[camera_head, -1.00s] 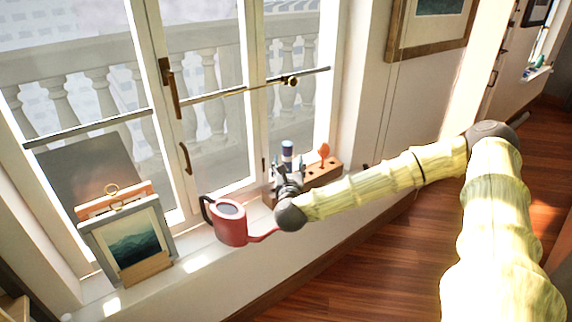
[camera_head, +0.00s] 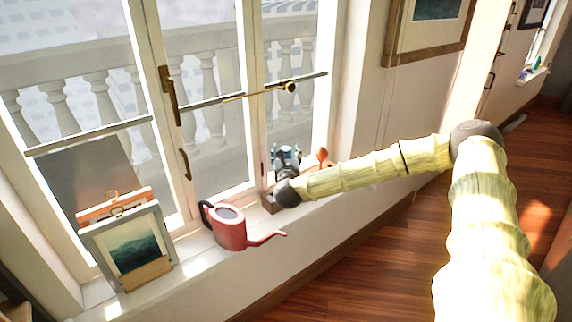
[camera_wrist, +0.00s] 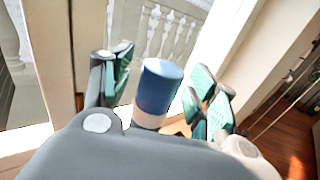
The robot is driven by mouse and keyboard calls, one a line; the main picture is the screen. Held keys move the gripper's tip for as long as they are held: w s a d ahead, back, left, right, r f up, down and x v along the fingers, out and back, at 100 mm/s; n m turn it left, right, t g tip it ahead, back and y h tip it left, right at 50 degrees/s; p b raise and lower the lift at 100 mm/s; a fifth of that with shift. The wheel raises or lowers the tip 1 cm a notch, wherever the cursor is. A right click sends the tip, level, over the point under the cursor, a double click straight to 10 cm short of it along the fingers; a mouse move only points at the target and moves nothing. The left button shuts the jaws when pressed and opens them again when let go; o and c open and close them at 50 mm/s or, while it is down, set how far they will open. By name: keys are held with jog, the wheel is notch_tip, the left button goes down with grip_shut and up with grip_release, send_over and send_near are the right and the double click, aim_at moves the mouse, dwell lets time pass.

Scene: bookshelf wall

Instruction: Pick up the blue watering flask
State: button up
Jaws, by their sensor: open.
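The blue flask (camera_wrist: 157,90) stands upright in the wrist view, with a blue body and a pale band near its bottom. My gripper (camera_wrist: 164,76) is open, with teal finger pads to the left and right of the flask. The flask is between the fingers, and no clear contact shows on either side. In the head view my gripper (camera_head: 286,158) is over the wooden holder on the window sill and hides most of the flask.
A red watering can (camera_head: 230,233) with a long spout stands on the sill left of my gripper. Framed pictures (camera_head: 130,248) lean farther left. An orange object (camera_head: 322,154) stands just right of my gripper. Window bars (camera_head: 290,87) are behind.

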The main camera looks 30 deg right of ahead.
jog(key=shift+w+d, duration=0.1)
jog(key=c, duration=1.3)
